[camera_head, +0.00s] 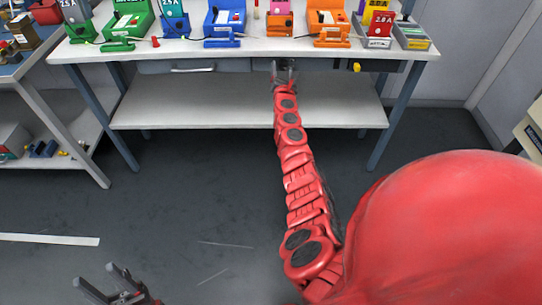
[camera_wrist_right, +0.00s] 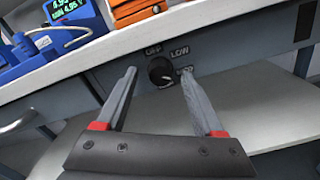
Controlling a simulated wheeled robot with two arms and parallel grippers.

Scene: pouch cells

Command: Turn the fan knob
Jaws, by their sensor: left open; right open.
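The fan knob (camera_wrist_right: 161,72) is a round black dial on the dark front panel under the tabletop in the right wrist view. Labels "OFF" and "LOW" show above it, and a third is partly hidden by a finger. I cannot tell its setting. My right gripper (camera_wrist_right: 158,82) is open, with its two grey fingers on either side of the knob; I cannot tell if they touch it. In the head view this gripper (camera_head: 284,67) is at the bench's front edge and the knob cannot be made out. My left gripper (camera_head: 98,277) is open and empty, low over the floor.
The white workbench (camera_head: 190,53) holds several coloured devices, including a blue one (camera_wrist_right: 68,10) and an orange one (camera_wrist_right: 140,10) near the knob. A drawer handle (camera_head: 193,70) is left of my right gripper. A lower shelf (camera_head: 200,110) lies below.

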